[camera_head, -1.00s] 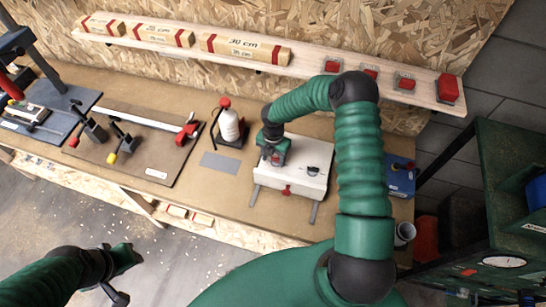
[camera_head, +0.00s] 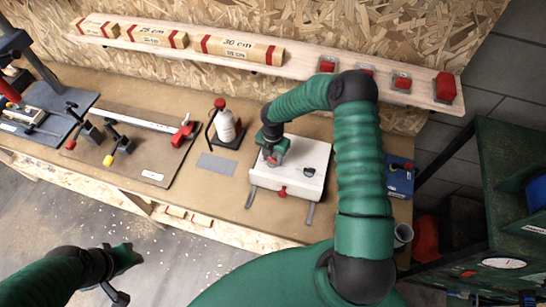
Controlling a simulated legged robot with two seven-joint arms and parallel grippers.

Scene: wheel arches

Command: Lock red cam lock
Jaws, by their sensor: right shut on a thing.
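A white box (camera_head: 290,181) stands on the workbench, with a black knob (camera_head: 309,172) on its top right and a red knob (camera_head: 282,191) on its front edge. My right gripper (camera_head: 273,159) reaches down over the box's top left and is shut on a small red part, which looks like the red cam lock (camera_head: 271,161). The gripper hides most of this part, so its exact angle is unclear. My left gripper (camera_head: 126,262) hangs over the floor at lower left, away from the bench; its finger opening is unclear.
A bottle with a red top (camera_head: 225,122) stands on a dark base left of the box. A brown board with clamps (camera_head: 140,150) lies farther left. A blue box (camera_head: 400,178) is at right, behind my arm. A shelf (camera_head: 310,68) runs along the wall.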

